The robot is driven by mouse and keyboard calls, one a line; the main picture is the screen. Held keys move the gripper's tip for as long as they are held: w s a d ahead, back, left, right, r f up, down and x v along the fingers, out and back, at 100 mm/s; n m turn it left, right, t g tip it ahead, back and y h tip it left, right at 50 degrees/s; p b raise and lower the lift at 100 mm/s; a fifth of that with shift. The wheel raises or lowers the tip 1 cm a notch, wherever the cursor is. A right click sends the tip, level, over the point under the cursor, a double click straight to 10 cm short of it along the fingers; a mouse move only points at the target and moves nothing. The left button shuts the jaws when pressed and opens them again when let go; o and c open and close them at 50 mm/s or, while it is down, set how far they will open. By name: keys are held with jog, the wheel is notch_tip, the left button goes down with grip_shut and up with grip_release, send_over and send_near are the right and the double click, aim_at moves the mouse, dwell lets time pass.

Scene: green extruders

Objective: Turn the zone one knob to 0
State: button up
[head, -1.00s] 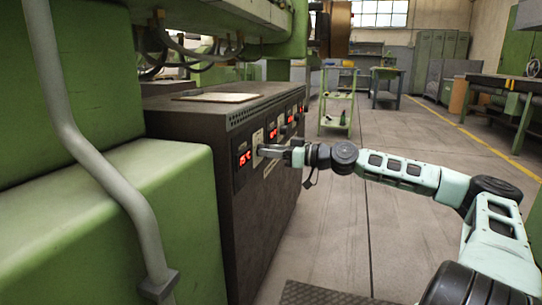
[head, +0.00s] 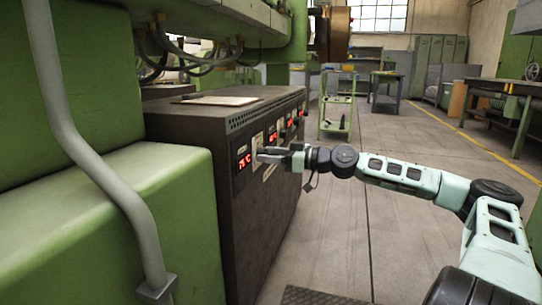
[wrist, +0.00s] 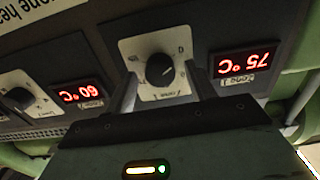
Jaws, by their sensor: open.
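The zone one knob (wrist: 160,70) is a dark round knob with a pointer on a pale square plate, seen upside down in the wrist view. The red display (wrist: 243,60) beside it reads 75 °C, with a zone label under it. This display also shows on the dark cabinet in the head view (head: 245,160). My gripper (wrist: 165,85) is open, with one finger on each side of the knob. I cannot tell whether either finger touches it. In the head view my gripper (head: 265,154) is at the panel and hides the knob.
A second knob (wrist: 18,98) and a display reading 60 °C (wrist: 79,92) lie to the left in the wrist view. A dark cabinet (head: 200,200) carries the panel. Green machinery (head: 160,220) stands at left. Open floor (head: 400,210) lies to the right, with a green cart (head: 336,105) behind.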

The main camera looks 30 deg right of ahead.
jog(key=p+v, duration=0.4)
jog(key=v, duration=1.3)
jog(key=shift+p, duration=0.4)
jog(key=shift+s+d, duration=0.15)
